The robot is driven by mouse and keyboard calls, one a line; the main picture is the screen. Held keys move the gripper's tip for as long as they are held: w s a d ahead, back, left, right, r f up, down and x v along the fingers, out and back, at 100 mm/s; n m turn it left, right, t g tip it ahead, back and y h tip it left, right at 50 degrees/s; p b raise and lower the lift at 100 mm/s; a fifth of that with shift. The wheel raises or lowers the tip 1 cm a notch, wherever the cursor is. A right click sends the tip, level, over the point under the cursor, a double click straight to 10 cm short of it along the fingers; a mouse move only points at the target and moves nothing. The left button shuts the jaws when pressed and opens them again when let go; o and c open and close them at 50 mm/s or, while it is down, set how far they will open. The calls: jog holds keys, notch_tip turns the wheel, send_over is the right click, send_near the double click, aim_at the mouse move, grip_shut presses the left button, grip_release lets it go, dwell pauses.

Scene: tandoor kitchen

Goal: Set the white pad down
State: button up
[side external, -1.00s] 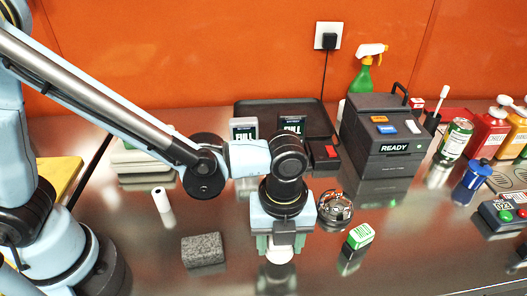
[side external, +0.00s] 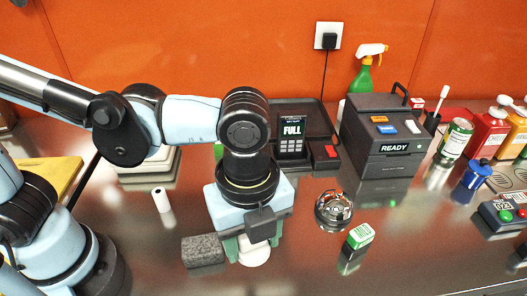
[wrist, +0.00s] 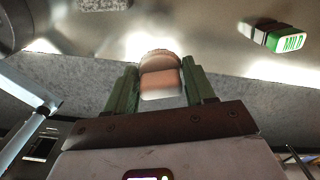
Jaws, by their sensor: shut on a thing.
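The white pad (side external: 254,255) is a small, rounded piece under my gripper (side external: 250,241) in the side view. My gripper points down and its green fingers are shut on the pad. In the wrist view the pad (wrist: 160,76) sits between the two green fingers (wrist: 162,88), looking pale with a shaded, brownish face. The pad is low over the steel counter, just right of a grey speckled block (side external: 203,250). I cannot tell whether it touches the counter. The fingers hide the pad's upper part in the side view.
A round metal-and-black device (side external: 333,210) and a green-and-white MILD box (side external: 359,236) stand to the right. A white roll (side external: 161,199) is behind left. A black tray (side external: 318,118) and a dark READY case (side external: 385,135) are behind. The front counter is clear.

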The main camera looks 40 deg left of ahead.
jog(key=w+a+f+n, duration=0.1)
jog(key=w+a+f, duration=0.1)
jog(key=w+a, duration=0.2)
jog(key=w+a+f+n, duration=0.2)
jog(key=w+a, duration=0.2)
jog(key=a, duration=0.1)
jog(key=w+a+f+n, duration=0.2)
jog(key=w+a, duration=0.3)
jog(key=shift+f, duration=0.4)
jog(key=shift+a+f, duration=0.1)
jog(key=shift+f, duration=1.95)
jog(key=shift+f, duration=0.1)
jog(key=o, duration=1)
jog(key=shift+o, duration=0.2)
